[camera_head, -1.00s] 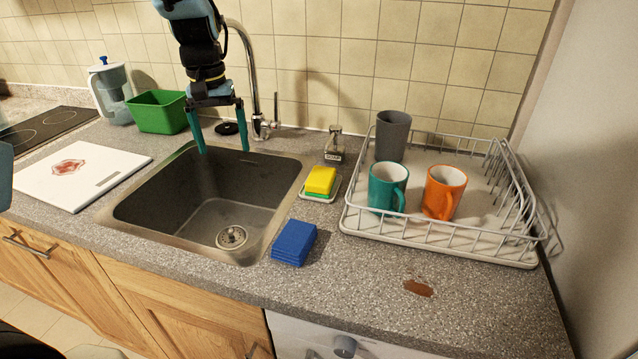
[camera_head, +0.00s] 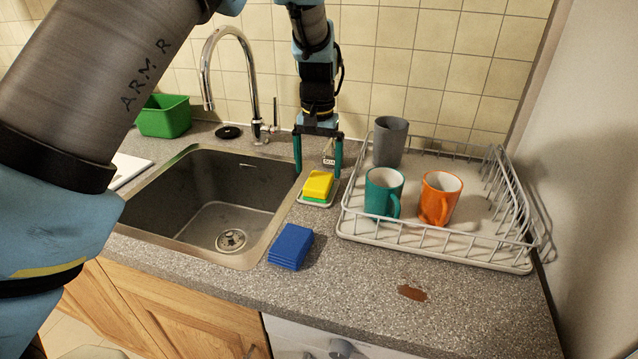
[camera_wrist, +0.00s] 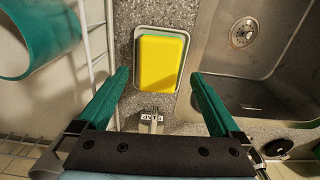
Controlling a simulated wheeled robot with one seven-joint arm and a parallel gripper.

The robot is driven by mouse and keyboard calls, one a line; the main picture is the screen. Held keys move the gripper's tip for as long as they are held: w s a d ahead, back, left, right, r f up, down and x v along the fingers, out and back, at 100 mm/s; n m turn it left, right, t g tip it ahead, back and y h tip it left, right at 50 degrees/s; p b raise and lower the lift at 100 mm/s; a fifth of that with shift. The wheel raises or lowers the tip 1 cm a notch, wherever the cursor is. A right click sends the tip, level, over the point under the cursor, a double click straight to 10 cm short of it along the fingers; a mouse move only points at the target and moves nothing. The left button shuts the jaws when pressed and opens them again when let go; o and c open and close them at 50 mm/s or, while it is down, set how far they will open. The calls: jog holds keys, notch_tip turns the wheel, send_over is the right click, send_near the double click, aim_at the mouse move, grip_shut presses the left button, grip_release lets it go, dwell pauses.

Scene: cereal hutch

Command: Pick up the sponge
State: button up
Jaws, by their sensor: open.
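The sponge (camera_head: 318,184), yellow on top and green below, lies on a small pale dish (camera_head: 312,202) on the counter between the sink and the dish rack. In the wrist view the sponge (camera_wrist: 160,62) lies flat in the dish, ahead of the fingertips and between their lines. My gripper (camera_head: 318,172) is open and empty, fingers pointing down, at the back of the sponge. In the wrist view my gripper (camera_wrist: 159,75) has its two green fingers wide apart, and neither visibly touches the sponge.
The sink (camera_head: 183,210) is left of the sponge, with a faucet (camera_head: 257,118) behind. The wire dish rack (camera_head: 440,246) at right holds a teal mug (camera_head: 383,190), orange mug (camera_head: 439,197) and grey cup (camera_head: 390,143). Blue cloths (camera_head: 291,246) lie in front. A brown stain (camera_head: 412,293) marks the counter.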

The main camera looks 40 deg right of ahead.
aim_at(319, 180)
jog(key=shift+d+f+p, duration=0.1)
jog(key=shift+f+p, duration=1.05)
jog(key=shift+f, duration=1.25)
jog(key=shift+c, duration=0.2)
jog(key=c, duration=1.3)
jog(key=shift+o, duration=0.2)
jog(key=shift+r, duration=0.1)
jog(key=shift+d+r+b, duration=0.1)
jog(key=shift+r+b, duration=0.35)
jog(key=shift+b, duration=0.2)
jog(key=w+a+b, duration=0.7)
jog(key=w+a, duration=0.3)
jog(key=w, duration=0.5)
jog(key=shift+r, duration=0.25)
jog(key=shift+w, duration=0.1)
